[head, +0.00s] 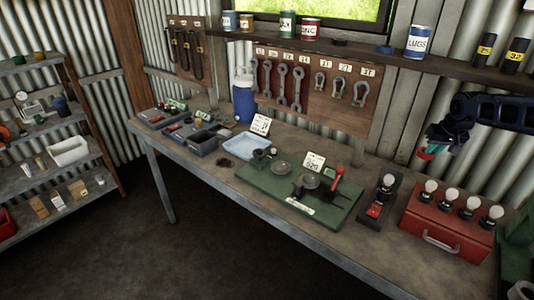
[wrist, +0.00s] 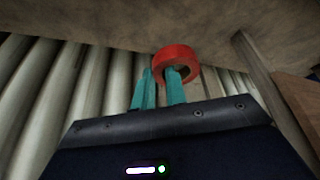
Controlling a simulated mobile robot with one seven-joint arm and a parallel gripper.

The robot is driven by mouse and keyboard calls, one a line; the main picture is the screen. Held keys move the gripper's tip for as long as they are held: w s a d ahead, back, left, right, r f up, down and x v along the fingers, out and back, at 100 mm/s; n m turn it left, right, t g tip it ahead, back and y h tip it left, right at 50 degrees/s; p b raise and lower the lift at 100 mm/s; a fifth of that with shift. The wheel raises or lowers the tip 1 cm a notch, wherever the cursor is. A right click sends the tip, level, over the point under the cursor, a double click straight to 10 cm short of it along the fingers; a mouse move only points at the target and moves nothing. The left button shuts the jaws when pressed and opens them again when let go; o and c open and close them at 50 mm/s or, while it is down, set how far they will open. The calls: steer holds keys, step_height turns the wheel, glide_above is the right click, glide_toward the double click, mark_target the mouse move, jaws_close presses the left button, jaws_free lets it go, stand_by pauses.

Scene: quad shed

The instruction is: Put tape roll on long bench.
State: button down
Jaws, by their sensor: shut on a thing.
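My gripper (head: 425,152) is at the right of the head view, above the bench's back right part and in front of the corrugated wall. It is shut on the red tape roll (wrist: 176,63), a red ring that shows clearly in the wrist view at the tips of the teal fingers. One finger appears to pass into the ring's hole, with the ring's wall between the fingers. In the head view only a little red of the roll shows. The long bench (head: 290,228) runs along the wall below, clear of the roll.
A red toolbox with bulbs on it (head: 446,226), a bulb tester (head: 381,202) and a green mat (head: 280,200) occupy the right of the bench. Trays and a blue jug (head: 243,100) stand left. A wall shelf (head: 350,48) hangs above. The bench's front strip is bare.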

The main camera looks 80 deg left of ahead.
steer(key=w+d+f, duration=0.1)
steer(key=w+f, duration=0.4)
steer(key=w, duration=0.2)
steer(key=shift+d+f+m, duration=0.35)
steer(key=shift+f+m, duration=0.05)
steer(key=shift+f, duration=0.1)
step_height(320, 180, down, 10)
steer(key=shift+r, duration=0.15)
steer(key=c, duration=1.4)
jaws_free()
steer(key=shift+c, duration=0.2)
step_height(320, 180, up, 10)
steer(key=d, duration=0.1)
steer(key=shift+s, duration=0.25)
